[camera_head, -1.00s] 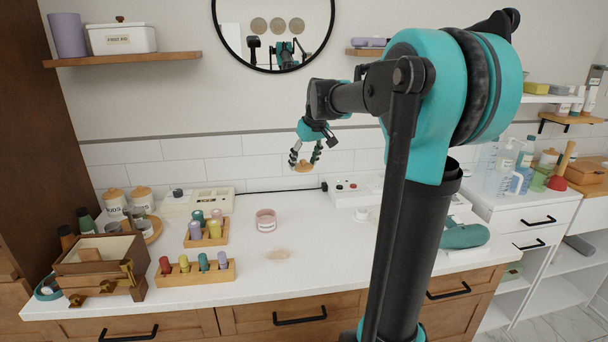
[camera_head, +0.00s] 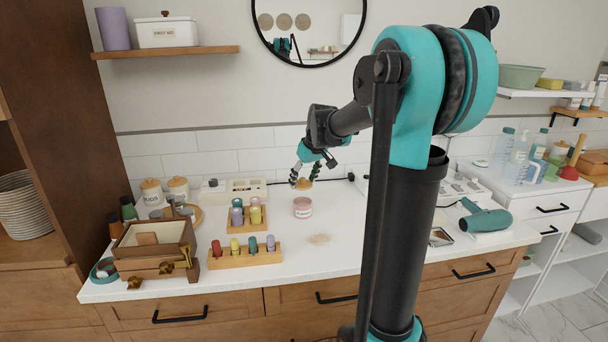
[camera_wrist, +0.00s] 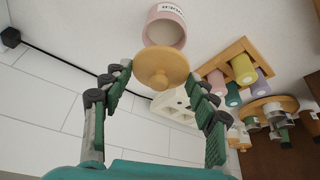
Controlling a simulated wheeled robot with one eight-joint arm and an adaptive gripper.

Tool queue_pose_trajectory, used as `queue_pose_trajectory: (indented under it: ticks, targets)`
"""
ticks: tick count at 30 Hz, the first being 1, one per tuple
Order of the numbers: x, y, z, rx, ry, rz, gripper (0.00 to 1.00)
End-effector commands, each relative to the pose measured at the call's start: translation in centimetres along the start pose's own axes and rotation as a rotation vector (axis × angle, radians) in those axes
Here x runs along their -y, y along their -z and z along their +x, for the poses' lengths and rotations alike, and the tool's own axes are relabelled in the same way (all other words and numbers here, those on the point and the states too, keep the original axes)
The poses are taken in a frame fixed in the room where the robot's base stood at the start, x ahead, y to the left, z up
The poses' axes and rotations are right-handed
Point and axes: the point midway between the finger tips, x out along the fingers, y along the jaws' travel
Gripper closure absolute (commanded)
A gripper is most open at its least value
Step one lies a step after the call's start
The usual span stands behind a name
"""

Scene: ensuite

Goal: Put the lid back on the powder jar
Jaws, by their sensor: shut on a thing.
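The powder jar (camera_head: 303,209) is a pink, open-topped jar with a pale label, upright on the white counter. In the wrist view the jar (camera_wrist: 164,30) shows beyond the lid, its mouth uncovered. The lid (camera_wrist: 160,66) is a round wooden disc with a knob facing the wrist camera. My gripper (camera_wrist: 160,90) is shut on the lid, which sits between the fingertips. In the head view my gripper (camera_head: 306,178) holds the lid (camera_head: 304,185) above and slightly behind the jar; the exact gap is hard to judge.
A wooden rack with several bottles (camera_head: 246,258) and another (camera_head: 263,226) stand left of the jar. A wooden box (camera_head: 127,240) is farther left. A teal hair dryer (camera_head: 487,220) lies at right.

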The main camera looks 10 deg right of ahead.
Motion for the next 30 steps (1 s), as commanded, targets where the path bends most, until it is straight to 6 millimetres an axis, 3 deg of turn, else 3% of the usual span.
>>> queue_pose_trajectory:
  ticks: [15, 30]
  targets:
    - [0.0, -1.6, 4.0, 0.000, 0.000, 0.000, 0.64]
    - [0.0, -2.0, 4.9, 0.000, 0.000, 0.000, 0.64]
